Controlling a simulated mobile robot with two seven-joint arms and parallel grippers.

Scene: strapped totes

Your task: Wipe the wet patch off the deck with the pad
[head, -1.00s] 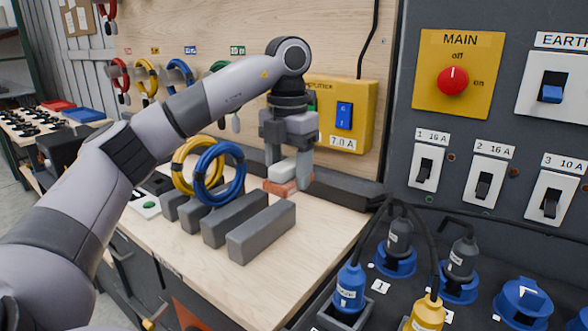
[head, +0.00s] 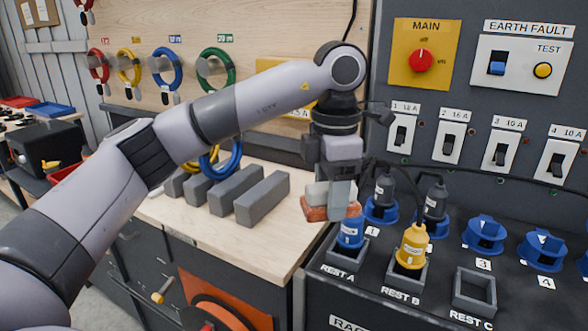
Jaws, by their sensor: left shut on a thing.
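My left gripper (head: 337,190) is shut on the pad (head: 317,212), which has a pale block on top and an orange-red underside. The pad is above the boundary between the wooden bench and the dark deck (head: 345,288), just behind and left of the blue plug at REST A. I cannot tell its exact height. I cannot make out the wet patch on the deck; the gripper, plugs and sockets hide parts of the surface. My right gripper is not in view.
A blue plug (head: 350,232) and a yellow plug (head: 413,244) stand in rests A and B; rest C (head: 474,291) is empty. Black plugs (head: 434,203) with cables sit in sockets behind. Blue sockets (head: 485,235) line the right. Grey blocks (head: 262,199) stand on the wooden bench (head: 240,232).

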